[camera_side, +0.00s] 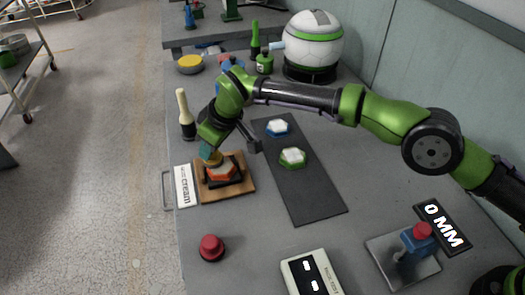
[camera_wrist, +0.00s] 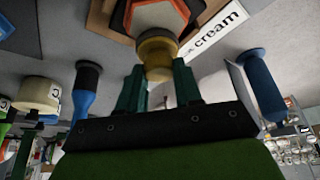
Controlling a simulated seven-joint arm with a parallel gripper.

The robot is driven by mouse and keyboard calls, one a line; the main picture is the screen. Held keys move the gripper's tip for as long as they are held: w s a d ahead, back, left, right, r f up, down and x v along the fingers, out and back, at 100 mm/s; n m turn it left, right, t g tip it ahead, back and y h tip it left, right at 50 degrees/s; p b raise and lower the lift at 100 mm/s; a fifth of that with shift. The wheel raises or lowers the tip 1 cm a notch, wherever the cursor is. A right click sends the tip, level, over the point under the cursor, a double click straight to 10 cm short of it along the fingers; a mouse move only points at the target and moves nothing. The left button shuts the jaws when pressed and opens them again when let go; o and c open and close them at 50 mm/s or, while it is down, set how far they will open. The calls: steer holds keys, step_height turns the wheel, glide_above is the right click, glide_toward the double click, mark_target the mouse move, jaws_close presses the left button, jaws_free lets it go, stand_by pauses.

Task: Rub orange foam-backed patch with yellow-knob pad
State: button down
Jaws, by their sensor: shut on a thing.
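The orange patch (camera_side: 222,173), a hexagon with a pale top, lies on a wooden board (camera_side: 244,187) with a dark frame. It also shows at the top of the wrist view (camera_wrist: 157,14). My gripper (camera_side: 210,153) is over the far left part of the patch, its green fingers shut on the yellow knob (camera_wrist: 157,52) of the pad. The yellow knob (camera_side: 213,158) is partly hidden in the side view. The pad's underside is hidden, so I cannot tell whether it touches the patch.
A cream label (camera_side: 184,186) lies left of the board. A dark mat (camera_side: 310,195) holds a blue-edged patch (camera_side: 277,127) and a green-edged patch (camera_side: 292,157). A pale-handled tool (camera_side: 184,112) stands behind the board, a red knob (camera_side: 211,247) in front. Bare table lies between.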

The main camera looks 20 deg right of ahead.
steer(key=shift+s+d, duration=0.95)
steer(key=shift+v, duration=1.25)
steer(key=shift+w+a+r, duration=0.1)
steer(key=shift+a+r, duration=0.05)
steer(key=shift+r, duration=2.8)
